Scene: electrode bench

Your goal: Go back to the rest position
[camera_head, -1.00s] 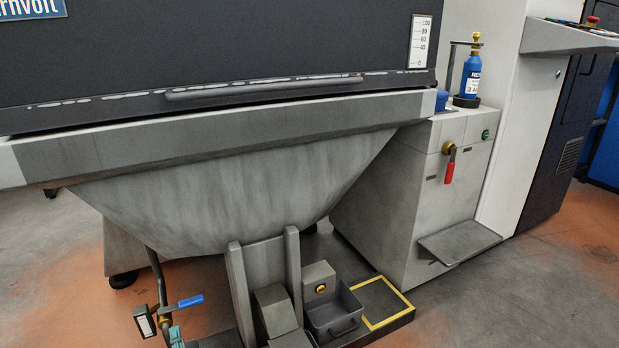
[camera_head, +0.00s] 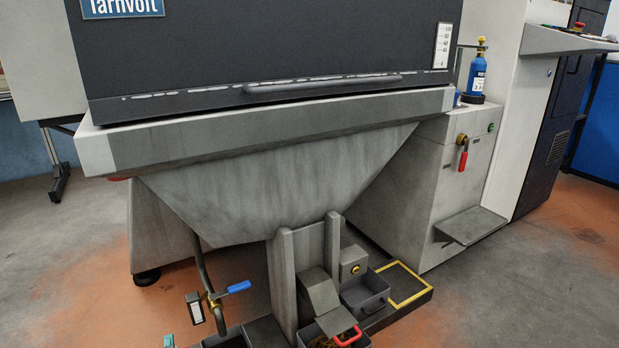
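My gripper is not in the head view, and no part of my arm shows clearly. A large machine with a dark front panel (camera_head: 300,45) and a grey hopper (camera_head: 275,185) fills the middle. Below it, a bin with a red handle (camera_head: 343,338) sits at the bottom edge with brownish contents, partly cut off. A grey bin (camera_head: 365,294) stands to its right, beside a yellow-outlined square (camera_head: 409,292) on the base.
A pipe with a blue-handled valve (camera_head: 236,287) stands at the lower left. A cabinet with a red lever (camera_head: 463,160) and a folding shelf (camera_head: 470,225) is at the right. A blue gas bottle (camera_head: 477,72) stands on top. The floor (camera_head: 560,270) at right is clear.

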